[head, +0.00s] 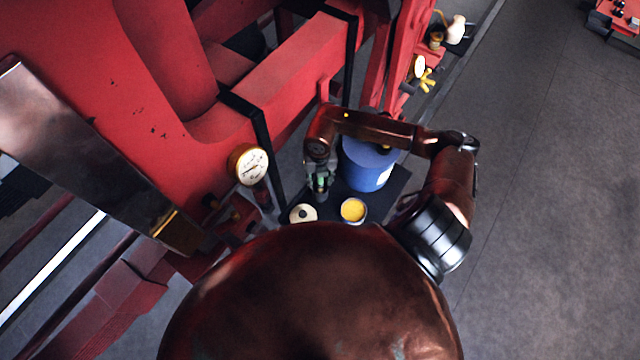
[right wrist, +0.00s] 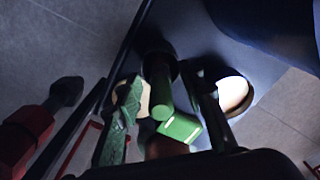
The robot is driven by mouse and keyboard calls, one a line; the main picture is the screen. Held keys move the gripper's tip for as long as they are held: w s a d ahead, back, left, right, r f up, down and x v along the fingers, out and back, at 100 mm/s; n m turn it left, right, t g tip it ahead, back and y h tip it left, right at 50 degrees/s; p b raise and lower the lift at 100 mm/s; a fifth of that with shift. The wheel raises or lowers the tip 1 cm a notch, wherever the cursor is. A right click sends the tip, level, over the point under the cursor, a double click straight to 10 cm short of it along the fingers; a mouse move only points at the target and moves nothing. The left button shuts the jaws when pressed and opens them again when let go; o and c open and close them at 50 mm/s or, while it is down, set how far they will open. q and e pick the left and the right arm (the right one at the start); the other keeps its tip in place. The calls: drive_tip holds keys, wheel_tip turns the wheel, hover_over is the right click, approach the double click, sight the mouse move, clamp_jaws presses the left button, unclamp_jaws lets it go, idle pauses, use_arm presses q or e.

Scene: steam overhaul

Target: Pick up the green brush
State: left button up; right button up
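The green brush (head: 321,183) shows small in the head view, partly hidden by my right gripper (head: 319,178). In the right wrist view the green brush (right wrist: 163,92) has a round handle and a blocky green part with a pale mark. It lies between the two fingers of my right gripper (right wrist: 165,105). The fingers stand apart, with a gap visible on each side of the handle, so the gripper looks open around it. Whether a finger touches the brush is hard to tell. My left gripper is not in view.
A blue bucket (head: 366,168), a yellow-filled tin (head: 353,210) and a cream pot (head: 303,213) stand close by on a dark mat (head: 385,190). Red machinery (head: 290,75) with a pressure gauge (head: 248,164) rises at the left. Open grey floor (head: 550,200) lies at the right.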

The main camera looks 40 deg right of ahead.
drive_tip(key=shift+f, duration=0.55)
clamp_jaws()
